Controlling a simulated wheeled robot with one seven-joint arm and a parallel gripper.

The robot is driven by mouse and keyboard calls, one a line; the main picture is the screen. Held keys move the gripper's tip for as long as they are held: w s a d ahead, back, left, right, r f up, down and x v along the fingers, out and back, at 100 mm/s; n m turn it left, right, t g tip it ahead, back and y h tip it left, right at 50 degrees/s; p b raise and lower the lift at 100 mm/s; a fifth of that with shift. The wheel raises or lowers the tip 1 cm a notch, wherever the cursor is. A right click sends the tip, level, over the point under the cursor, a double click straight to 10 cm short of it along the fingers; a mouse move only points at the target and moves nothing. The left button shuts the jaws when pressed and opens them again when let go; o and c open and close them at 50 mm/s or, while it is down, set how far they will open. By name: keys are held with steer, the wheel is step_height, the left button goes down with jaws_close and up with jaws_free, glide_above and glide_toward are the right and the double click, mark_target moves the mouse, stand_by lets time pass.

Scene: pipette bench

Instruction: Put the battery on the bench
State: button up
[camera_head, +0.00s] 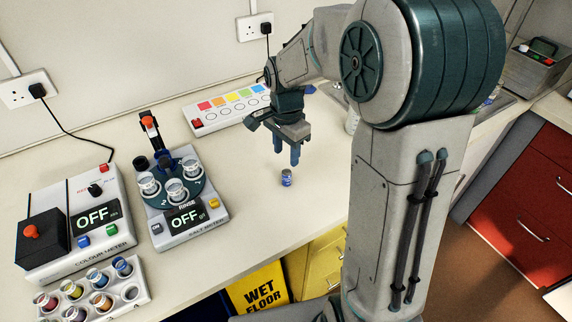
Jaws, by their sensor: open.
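A small blue cylinder with a lighter end, which looks like the battery (286,178), stands upright on the cream bench (262,212). My gripper (287,155) points down just above and slightly behind it in the picture. Its two blue fingers are apart with nothing between them. A gap shows between the fingertips and the battery, so they look apart from it.
A salt meter (188,222) with small cups and a colour meter (85,255), both reading OFF, stand left. A vial rack (140,290) is at front left. A colour-patch strip (205,122) lies behind. Bench around the battery is clear. A yellow wet-floor sign (262,285) stands below.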

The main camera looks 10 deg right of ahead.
step_height(320, 180, up, 5)
steer(key=s+d+r+n+t, duration=0.1)
steer(key=s+d+n+t, duration=0.1)
steer(key=s+n, duration=1)
steer(key=shift+s+d+r+t, duration=0.25)
steer(key=shift+s+t, duration=0.35)
steer(key=shift+s, duration=2.7)
steer(key=shift+d, duration=0.1)
